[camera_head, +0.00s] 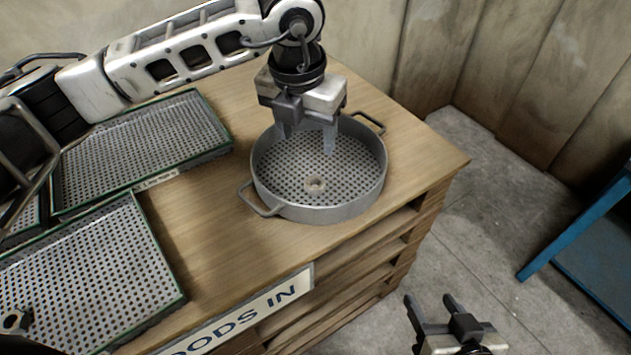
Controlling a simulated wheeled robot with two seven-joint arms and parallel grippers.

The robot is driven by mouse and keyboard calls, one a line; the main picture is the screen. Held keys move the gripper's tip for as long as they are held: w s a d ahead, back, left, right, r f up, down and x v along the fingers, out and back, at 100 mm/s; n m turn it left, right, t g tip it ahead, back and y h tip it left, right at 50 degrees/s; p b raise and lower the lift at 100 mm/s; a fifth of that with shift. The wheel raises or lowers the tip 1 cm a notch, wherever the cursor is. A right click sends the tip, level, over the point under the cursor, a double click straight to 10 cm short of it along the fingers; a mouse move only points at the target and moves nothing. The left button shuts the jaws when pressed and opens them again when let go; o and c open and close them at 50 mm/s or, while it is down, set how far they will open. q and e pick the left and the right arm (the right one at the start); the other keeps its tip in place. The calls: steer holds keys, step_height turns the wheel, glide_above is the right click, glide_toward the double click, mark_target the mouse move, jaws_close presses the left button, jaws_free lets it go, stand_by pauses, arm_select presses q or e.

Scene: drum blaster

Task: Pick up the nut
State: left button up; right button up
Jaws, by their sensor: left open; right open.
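The nut (315,184) is a small pale ring lying on the perforated floor of a round metal basket (323,213), near its front side. My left gripper (307,143) is open and empty. It points down over the back part of the basket, behind the nut and apart from it. My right gripper (431,303) is open and empty at the bottom right, in front of the table and away from the basket.
The basket has two side handles and stands on a wooden table (200,225). Green-rimmed perforated trays (140,150) lie to the left, one holding a dark part (14,320). A blue frame (590,232) stands on the floor at right.

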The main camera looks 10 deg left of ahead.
arm_select(q)
glide_above(315, 182)
steer(key=f, duration=0.6)
steer(key=shift+s+a+f, duration=0.3)
steer(key=shift+s+f, duration=0.05)
steer(key=shift+s, duration=0.05)
steer(key=shift+w+d+f, duration=0.15)
steer(key=shift+f, duration=1.2)
steer(key=shift+w+d+f, duration=0.1)
steer(key=shift+f, duration=1.25)
steer(key=c, duration=1.1)
